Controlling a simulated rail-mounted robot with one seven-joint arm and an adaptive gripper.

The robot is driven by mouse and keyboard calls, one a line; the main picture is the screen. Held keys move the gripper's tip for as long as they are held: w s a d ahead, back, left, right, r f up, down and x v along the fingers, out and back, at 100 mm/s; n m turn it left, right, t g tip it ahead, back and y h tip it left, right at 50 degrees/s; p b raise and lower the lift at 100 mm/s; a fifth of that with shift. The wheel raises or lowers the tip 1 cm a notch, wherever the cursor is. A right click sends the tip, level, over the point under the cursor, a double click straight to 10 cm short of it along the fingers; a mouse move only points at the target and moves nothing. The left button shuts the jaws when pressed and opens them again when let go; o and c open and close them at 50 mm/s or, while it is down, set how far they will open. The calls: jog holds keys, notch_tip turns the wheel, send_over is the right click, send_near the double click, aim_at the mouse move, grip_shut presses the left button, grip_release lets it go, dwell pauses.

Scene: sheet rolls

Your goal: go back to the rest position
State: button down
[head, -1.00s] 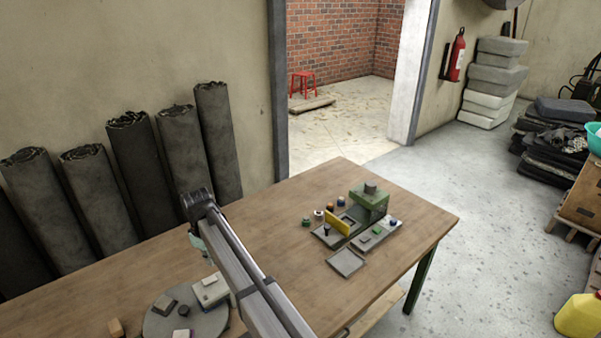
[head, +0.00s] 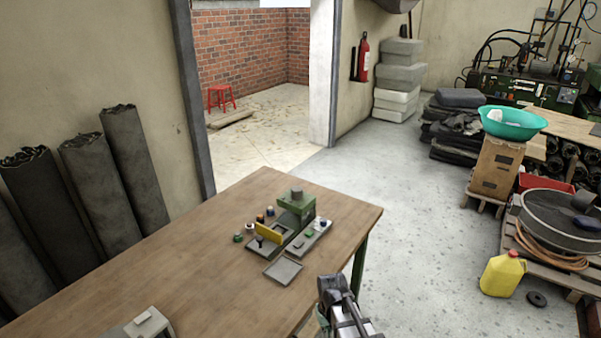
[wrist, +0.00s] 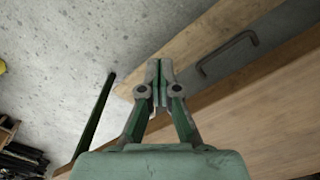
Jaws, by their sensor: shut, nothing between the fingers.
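My gripper (wrist: 159,82) is shut and empty in the wrist view, its two fingers together. It is above the edge of the wooden table, with the concrete floor below it. In the head view only my arm's end shows at the bottom, right of the table's front edge; the fingers cannot be made out there. The wooden table (head: 190,265) also shows in the wrist view (wrist: 270,120). A green press fixture (head: 296,203) with a yellow plate (head: 268,233) and several small coloured knobs stands on it.
A flat grey tray (head: 283,270) lies in front of the fixture. A grey block with a white piece (head: 148,325) is at the table's lower left. Dark sheet rolls (head: 135,165) lean on the left wall. A yellow jug (head: 503,275) stands on the floor at right.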

jog(key=s+d+f+m, duration=0.2)
jog(key=s+d+m, duration=0.1)
jog(key=s+d, duration=0.5)
jog(key=s+f+g+b, duration=0.2)
jog(key=s+f+g, duration=0.1)
jog(key=s+f, duration=0.8)
jog(key=s+f+g+b, duration=0.2)
jog(key=s+f+g, duration=0.1)
jog(key=s+f, duration=0.8)
jog(key=s, duration=0.5)
jog(key=shift+s+d+f+g, duration=0.2)
jog(key=shift+s+d+g, duration=0.05)
jog(key=shift+g, duration=0.15)
